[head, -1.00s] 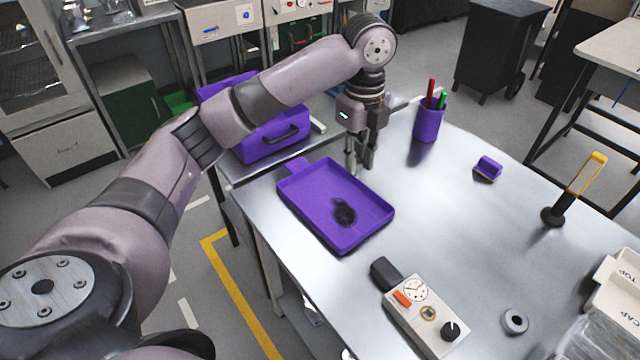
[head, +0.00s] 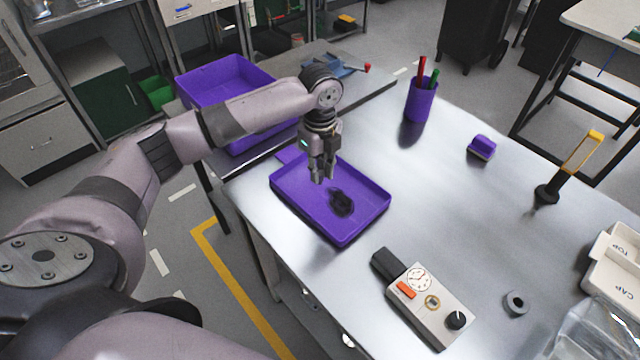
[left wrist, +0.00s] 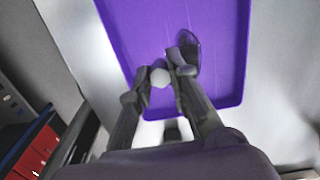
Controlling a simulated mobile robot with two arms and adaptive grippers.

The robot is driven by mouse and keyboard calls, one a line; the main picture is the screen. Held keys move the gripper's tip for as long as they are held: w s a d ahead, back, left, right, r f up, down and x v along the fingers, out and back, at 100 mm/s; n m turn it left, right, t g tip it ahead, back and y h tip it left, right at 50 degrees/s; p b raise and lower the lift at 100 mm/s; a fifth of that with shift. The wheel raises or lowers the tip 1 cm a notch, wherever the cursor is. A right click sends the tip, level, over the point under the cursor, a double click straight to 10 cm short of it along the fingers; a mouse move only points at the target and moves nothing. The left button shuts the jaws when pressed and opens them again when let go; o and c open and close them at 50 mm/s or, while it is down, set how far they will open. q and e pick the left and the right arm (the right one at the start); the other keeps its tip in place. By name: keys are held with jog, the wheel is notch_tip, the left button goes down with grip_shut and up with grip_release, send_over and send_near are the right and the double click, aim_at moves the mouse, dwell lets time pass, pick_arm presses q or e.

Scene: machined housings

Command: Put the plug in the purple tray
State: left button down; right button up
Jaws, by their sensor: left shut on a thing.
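The purple tray (head: 299,199) lies flat on the metal table; it also shows in the left wrist view (left wrist: 132,35). My left gripper (head: 322,179) points down over the back part of the tray. In the left wrist view its fingertips (left wrist: 165,72) are shut on a small, light grey rounded piece, which looks like the plug (left wrist: 159,78). The plug cannot be made out in the head view. The gripper appears to be above the tray floor; the exact gap is unclear. My right gripper is not in view.
A dark object (head: 341,203) lies in the tray, close to the gripper. A purple bin (head: 215,80) is behind.

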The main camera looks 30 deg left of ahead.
aim_at(320, 183)
pick_arm(q)
jog(key=shift+f, duration=0.95)
notch_tip(320, 183, down, 4)
jog(key=shift+f+p, duration=0.1)
jog(key=shift+p, duration=0.25)
jog(key=shift+f, duration=0.15)
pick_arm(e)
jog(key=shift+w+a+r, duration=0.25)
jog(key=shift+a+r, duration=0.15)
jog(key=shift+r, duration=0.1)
pick_arm(q)
jog(key=shift+f, duration=0.15)
jog(key=c, duration=1.5)
grip_release()
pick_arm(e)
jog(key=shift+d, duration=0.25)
